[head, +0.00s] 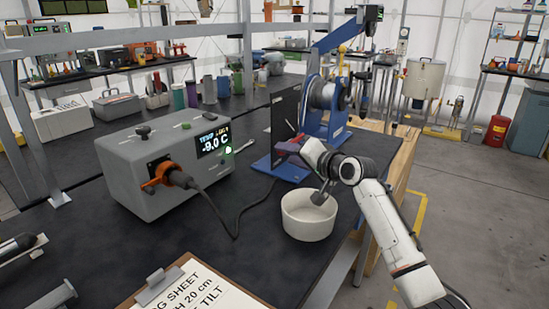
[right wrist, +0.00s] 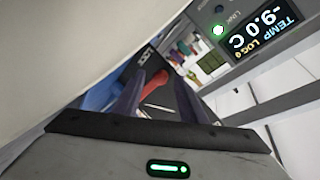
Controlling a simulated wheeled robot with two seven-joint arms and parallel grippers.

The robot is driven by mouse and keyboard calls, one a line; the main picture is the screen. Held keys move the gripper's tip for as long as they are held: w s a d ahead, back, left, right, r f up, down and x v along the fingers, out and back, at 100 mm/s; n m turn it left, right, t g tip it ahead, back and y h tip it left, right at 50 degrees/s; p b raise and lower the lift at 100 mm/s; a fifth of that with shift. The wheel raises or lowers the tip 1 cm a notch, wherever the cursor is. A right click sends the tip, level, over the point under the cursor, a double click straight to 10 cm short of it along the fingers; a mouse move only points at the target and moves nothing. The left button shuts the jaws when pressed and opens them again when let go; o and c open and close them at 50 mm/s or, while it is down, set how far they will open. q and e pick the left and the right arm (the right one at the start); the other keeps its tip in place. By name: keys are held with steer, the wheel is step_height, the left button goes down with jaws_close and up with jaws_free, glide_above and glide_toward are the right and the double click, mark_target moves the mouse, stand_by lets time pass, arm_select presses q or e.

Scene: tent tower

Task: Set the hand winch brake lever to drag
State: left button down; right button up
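The hand winch (head: 322,95) has a blue frame and a grey drum and stands on a blue base (head: 282,168) at the right end of the dark bench. A dark upright panel stands at its left. My right gripper (head: 288,147) is beside the winch, pointing left in the head view. In the right wrist view its two dark fingers (right wrist: 158,97) are apart, with a red lever (right wrist: 157,80) showing between them. A gap shows beside the lever; I cannot tell whether either finger touches it. The lever's setting marks are not readable. My left gripper is not in view.
A grey temperature box (head: 165,165) with an orange connector and black cable (head: 225,220) stands left of the winch. A clipboard (head: 190,285) lies at the front edge. Bench space between box and clipboard is mostly clear.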

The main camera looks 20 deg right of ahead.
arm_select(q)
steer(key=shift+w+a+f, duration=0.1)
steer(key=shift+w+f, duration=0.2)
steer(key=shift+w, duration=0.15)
arm_select(e)
steer(key=shift+x, duration=0.75)
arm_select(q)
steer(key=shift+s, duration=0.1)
arm_select(e)
steer(key=shift+r, duration=0.1)
steer(key=shift+c, duration=0.7)
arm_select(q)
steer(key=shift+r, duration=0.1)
arm_select(e)
jaws_close()
